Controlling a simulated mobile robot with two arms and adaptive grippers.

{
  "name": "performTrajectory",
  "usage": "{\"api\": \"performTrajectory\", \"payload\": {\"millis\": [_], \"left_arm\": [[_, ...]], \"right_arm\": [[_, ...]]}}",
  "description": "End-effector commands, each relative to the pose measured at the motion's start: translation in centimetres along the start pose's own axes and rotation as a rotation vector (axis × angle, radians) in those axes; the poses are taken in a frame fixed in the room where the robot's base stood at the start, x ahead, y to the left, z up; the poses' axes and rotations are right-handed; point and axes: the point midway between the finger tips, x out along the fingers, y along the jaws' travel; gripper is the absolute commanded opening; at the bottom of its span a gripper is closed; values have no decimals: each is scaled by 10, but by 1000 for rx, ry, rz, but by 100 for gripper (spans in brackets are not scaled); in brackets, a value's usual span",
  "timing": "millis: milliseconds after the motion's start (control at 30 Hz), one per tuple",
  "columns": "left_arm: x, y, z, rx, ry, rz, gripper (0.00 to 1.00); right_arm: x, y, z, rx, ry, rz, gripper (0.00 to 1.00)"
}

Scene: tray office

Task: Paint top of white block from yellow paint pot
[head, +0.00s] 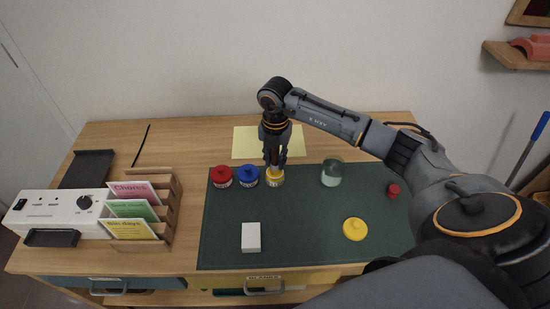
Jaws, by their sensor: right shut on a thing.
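The white block (251,237) lies on the green mat, front left of centre, and its visible top looks white. The yellow paint pot (276,181) stands open at the mat's back edge, with yellow paint at its mouth. A yellow lid (355,229) lies apart on the mat to the right. My right gripper (274,161) points down just above the yellow pot. It is shut on a thin thing, mostly hidden by the fingers, whose lower end is at the pot's mouth. My left gripper is out of view.
Red (220,177) and blue (248,177) lidded pots stand left of the yellow one. A glass jar (331,174) and a small red object (393,190) are to the right. A wooden card rack (168,205) stands left. The green mat (300,220) is clear around the block.

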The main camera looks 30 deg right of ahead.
Motion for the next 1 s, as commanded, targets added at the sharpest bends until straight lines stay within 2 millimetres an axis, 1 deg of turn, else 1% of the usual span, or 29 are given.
{"api": "performTrajectory", "payload": {"millis": [233,367,1000], "left_arm": [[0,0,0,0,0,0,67],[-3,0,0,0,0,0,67],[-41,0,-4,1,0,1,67]], "right_arm": [[2,-1,-1,-1,3,-3,0],[-2,-1,-1,-1,3,-3,0],[-54,0,0,0,0,-1,0]]}}
